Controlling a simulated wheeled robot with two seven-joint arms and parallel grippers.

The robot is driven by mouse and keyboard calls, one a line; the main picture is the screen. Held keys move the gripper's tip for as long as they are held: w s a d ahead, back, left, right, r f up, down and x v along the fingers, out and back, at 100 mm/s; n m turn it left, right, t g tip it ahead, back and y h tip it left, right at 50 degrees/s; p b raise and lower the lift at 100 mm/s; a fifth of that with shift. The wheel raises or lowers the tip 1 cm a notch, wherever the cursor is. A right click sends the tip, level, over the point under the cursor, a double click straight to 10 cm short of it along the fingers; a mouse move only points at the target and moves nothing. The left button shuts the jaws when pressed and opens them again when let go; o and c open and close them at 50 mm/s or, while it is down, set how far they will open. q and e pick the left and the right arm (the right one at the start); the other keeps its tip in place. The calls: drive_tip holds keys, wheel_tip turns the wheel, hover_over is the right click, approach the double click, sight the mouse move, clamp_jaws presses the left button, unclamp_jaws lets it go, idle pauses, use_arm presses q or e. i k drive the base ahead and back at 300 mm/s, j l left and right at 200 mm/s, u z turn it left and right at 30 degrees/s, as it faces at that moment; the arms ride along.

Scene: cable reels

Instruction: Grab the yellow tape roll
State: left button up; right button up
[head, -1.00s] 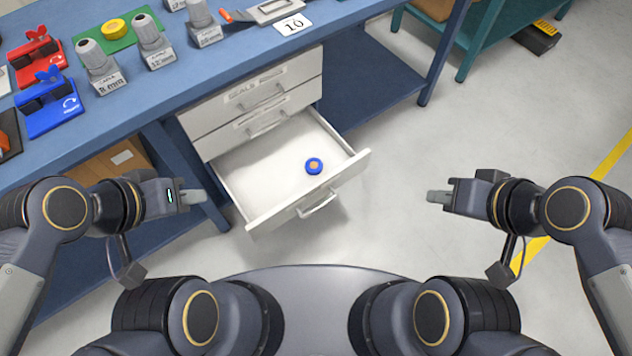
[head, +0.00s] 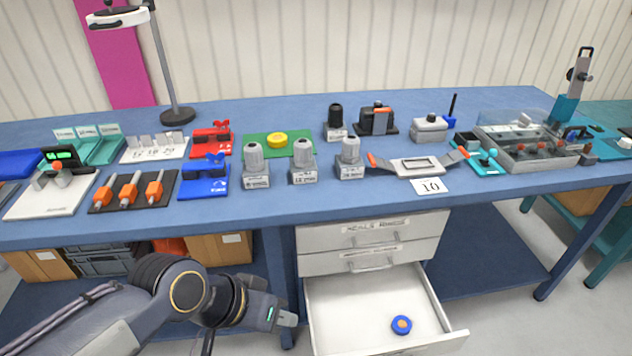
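The yellow tape roll (head: 277,140) lies flat on a green mat (head: 254,150) on the blue workbench, behind a row of grey knob-topped blocks. My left gripper (head: 287,319) is below the bench top, left of the open drawer and well away from the roll. It holds nothing that I can see, and its finger gap cannot be made out. My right gripper is out of view.
The drawer (head: 335,312) stands open below the bench with a blue roll (head: 401,324) inside. Grey blocks (head: 303,165), a red device (head: 211,138) and a blue device (head: 204,177) stand around the green mat. A lamp post (head: 165,60) rises at the back left.

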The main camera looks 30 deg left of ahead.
sight(278, 140)
drive_tip(key=u, duration=1.4)
drive_tip(key=i+j+u, duration=0.15)
drive_tip(key=i+j, duration=0.15)
drive_tip(key=i, duration=0.15)
drive_tip(key=i+j+u, duration=0.1)
drive_tip(key=i+j, duration=0.15)
drive_tip(key=i, duration=0.2)
drive_tip(key=i+j+u, duration=0.15)
drive_tip(key=i, duration=0.35)
